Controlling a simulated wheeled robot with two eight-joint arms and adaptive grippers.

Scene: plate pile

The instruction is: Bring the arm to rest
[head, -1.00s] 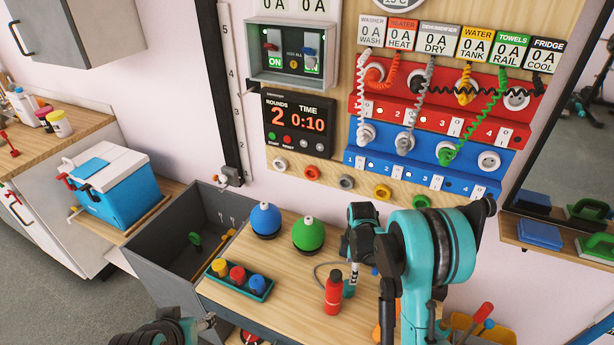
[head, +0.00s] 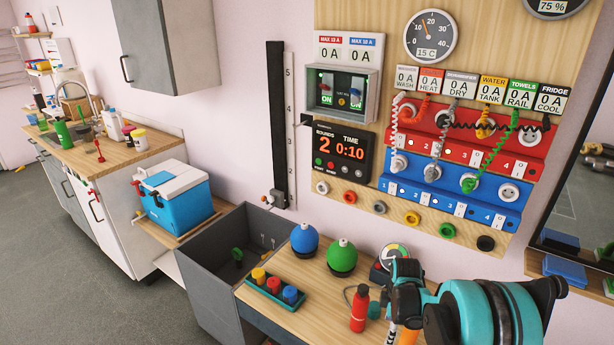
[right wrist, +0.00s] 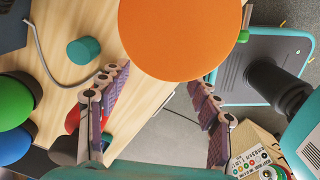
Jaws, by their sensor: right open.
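My right arm comes in at the lower right of the head view, over the right part of the wooden worktop (head: 318,302). Its gripper points down there, and its fingertips are hard to make out. In the right wrist view the two ridged fingers of my right gripper (right wrist: 161,88) stand wide apart, with nothing between them. A large orange round thing (right wrist: 182,35) shows just past the fingertips; I cannot tell whether it touches them. My left gripper is not in view.
A red bottle (head: 359,309) stands close beside my right arm. Blue (head: 304,240) and green (head: 341,258) domed objects and a tray of coloured pegs (head: 273,288) stand further left. A board with sockets and cables (head: 455,165) is on the wall behind.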

